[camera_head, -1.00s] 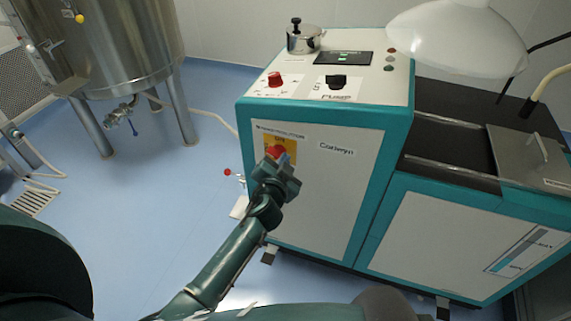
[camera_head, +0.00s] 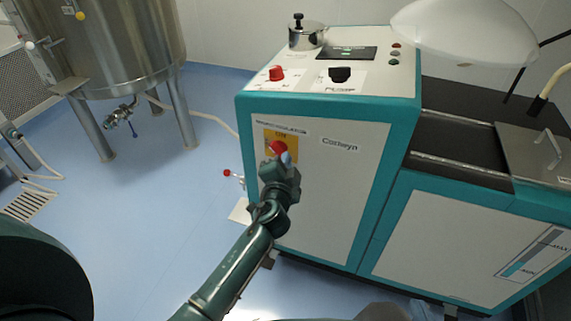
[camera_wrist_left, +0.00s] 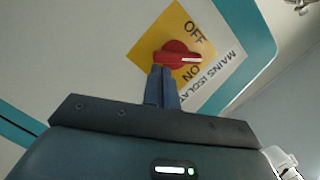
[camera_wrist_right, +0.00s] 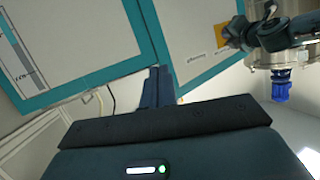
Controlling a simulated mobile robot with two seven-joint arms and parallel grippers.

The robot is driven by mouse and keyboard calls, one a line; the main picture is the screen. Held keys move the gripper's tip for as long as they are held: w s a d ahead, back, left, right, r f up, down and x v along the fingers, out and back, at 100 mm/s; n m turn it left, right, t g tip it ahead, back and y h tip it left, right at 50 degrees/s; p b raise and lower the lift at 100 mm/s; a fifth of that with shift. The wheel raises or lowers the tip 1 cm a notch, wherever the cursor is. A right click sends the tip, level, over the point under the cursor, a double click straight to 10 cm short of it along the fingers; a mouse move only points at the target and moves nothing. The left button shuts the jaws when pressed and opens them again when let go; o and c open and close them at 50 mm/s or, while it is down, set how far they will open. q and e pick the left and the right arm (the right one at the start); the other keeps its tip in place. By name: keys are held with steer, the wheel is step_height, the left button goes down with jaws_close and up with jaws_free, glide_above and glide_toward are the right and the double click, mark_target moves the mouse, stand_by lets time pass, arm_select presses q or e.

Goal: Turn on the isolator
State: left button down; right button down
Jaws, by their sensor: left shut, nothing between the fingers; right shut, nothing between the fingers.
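The isolator is a red rotary knob (camera_head: 276,148) on a yellow plate (camera_head: 269,134) on the machine's front panel. In the left wrist view the knob (camera_wrist_left: 178,54) has a white mark that points right, between the OFF and ON lettering. My left gripper (camera_head: 287,160) is shut and empty. Its fingertips (camera_wrist_left: 163,70) are right at the knob's lower edge in the wrist view and partly cover it; I cannot tell whether they touch. My right gripper (camera_wrist_right: 158,72) is shut and empty, away from the knob. It is not clearly visible in the head view.
The teal and white machine (camera_head: 330,190) carries another red knob (camera_head: 276,74), a black pump knob (camera_head: 340,74) and a steel pot (camera_head: 307,35) on top. A steel tank (camera_head: 110,45) stands at the back left. The blue floor (camera_head: 170,190) between is mostly clear.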

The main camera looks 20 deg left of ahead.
arm_select(q)
steer(key=m+b, duration=0.1)
steer(key=f+m+b, duration=0.1)
steer(key=m+b, duration=0.1)
steer(key=m+t+y+b, duration=0.1)
steer(key=shift+a+f+m, duration=0.15)
steer(key=shift+f+m, duration=0.1)
steer(key=shift+m, duration=0.05)
arm_select(e)
steer(key=f, duration=0.1)
steer(key=f+n, duration=0.1)
steer(key=f, duration=0.1)
steer(key=shift+a, duration=0.35)
